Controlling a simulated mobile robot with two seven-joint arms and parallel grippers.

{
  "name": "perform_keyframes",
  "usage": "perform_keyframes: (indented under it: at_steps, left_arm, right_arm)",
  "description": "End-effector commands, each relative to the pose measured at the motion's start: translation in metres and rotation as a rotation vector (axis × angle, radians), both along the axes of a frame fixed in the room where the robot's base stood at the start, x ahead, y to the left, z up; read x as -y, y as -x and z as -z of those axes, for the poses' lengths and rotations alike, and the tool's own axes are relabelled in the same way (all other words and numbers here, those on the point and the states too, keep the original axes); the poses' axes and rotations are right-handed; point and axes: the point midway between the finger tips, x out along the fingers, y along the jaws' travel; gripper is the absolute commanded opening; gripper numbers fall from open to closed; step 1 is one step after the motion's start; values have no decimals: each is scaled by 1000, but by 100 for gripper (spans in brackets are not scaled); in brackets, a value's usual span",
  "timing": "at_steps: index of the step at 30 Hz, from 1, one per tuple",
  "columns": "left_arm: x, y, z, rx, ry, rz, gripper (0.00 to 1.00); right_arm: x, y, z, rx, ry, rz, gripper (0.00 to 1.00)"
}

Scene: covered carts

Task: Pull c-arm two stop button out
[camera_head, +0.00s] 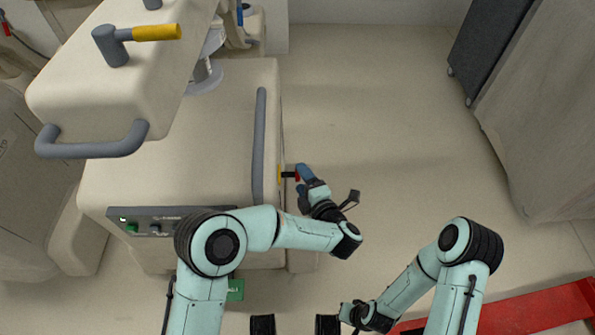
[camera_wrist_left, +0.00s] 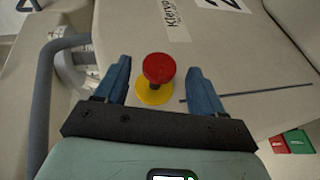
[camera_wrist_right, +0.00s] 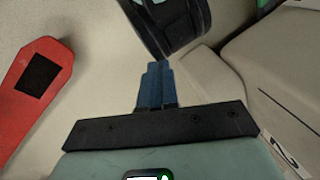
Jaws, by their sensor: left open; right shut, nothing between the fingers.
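The stop button (camera_wrist_left: 158,69) has a round red head above a yellow base disc (camera_wrist_left: 154,93) on the cream side panel of the c-arm cart (camera_head: 190,150). In the head view the red button (camera_head: 297,176) sticks out from the cart's right side. My left gripper (camera_wrist_left: 160,75) is open, with one blue finger on each side of the red head and visible gaps to both. In the head view my left gripper (camera_head: 301,180) is beside the cart at the button. My right gripper (camera_wrist_right: 158,66) is shut and empty, away from the cart.
A grey handle bar (camera_head: 260,140) runs along the cart's right edge. A grey handle with a yellow grip (camera_head: 155,33) is on top. A red object (camera_head: 525,312) lies at the lower right. Covered carts (camera_head: 545,110) stand at the right. Floor between is clear.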

Motion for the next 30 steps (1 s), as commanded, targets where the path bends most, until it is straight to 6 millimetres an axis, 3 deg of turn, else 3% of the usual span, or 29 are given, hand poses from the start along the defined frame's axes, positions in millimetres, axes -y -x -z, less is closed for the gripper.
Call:
perform_keyframes:
  at_steps: [6,12,30]
  left_arm:
    - [20,45,-14,0,-1,5,69]
    - [31,70,-20,1,2,4,69]
    - [33,77,-21,1,1,2,69]
  right_arm:
    - [-5,10,-9,-26,-13,-11,0]
    - [-7,15,-12,-40,-20,-17,0]
    - [-8,17,-13,-43,-21,-18,0]
